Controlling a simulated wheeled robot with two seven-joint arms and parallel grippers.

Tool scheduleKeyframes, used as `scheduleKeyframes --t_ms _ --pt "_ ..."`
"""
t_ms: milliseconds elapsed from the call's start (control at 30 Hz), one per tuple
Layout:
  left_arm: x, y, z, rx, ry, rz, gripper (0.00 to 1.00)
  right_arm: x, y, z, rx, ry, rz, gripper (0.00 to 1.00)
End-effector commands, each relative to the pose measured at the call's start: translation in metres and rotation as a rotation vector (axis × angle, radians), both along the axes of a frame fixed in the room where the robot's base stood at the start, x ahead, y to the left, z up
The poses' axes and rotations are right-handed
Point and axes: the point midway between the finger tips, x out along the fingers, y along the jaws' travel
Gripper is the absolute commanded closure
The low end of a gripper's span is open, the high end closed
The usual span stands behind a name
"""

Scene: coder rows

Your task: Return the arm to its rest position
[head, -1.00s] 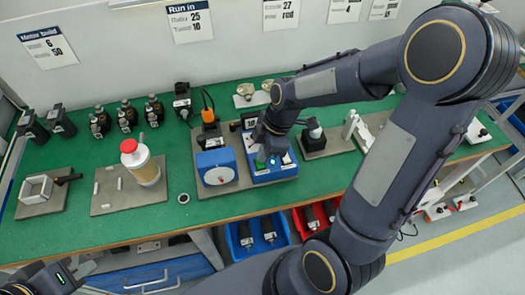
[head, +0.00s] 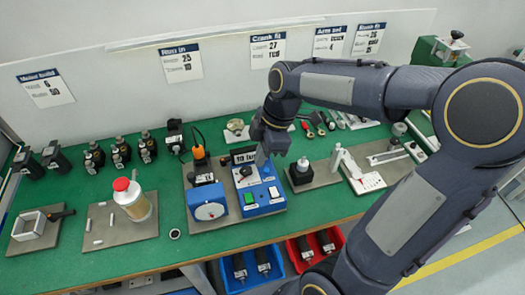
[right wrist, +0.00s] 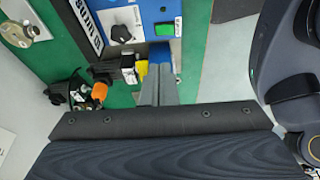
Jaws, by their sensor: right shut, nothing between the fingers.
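My right arm comes in from the right of the head view and bends down over the bench. My right gripper (head: 262,158) is above the back edge of the blue control box (head: 263,206), beside its small display (head: 243,157). Its fingers are shut and empty; the narrow closed fingertips also show in the right wrist view (right wrist: 158,72). The box carries a green button and a black knob, and it shows at the top of the right wrist view (right wrist: 148,14). My left gripper is not in view.
A blue-faced dial unit (head: 208,203) stands left of the box. A red-capped bottle (head: 132,199) and a grey clamp frame (head: 28,226) are further left. A black block (head: 300,174) and white fixture (head: 368,181) stand right. Blue (head: 236,284) and red (head: 293,256) bins hang below the bench.

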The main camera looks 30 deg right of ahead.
Motion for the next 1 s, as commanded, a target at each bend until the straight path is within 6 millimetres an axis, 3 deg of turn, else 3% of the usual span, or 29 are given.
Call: scheduleKeyframes --t_ms 700,867,1000 --pt "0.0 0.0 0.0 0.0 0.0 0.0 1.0 -0.003 -0.002 0.01 0.004 -0.004 -0.027 1.0" --pt "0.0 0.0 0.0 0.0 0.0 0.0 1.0 -0.036 -0.002 0.023 0.06 -0.009 -0.292 1.0" --pt "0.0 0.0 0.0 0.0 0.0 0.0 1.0 -0.082 0.003 0.031 0.172 0.006 -0.688 1.0"
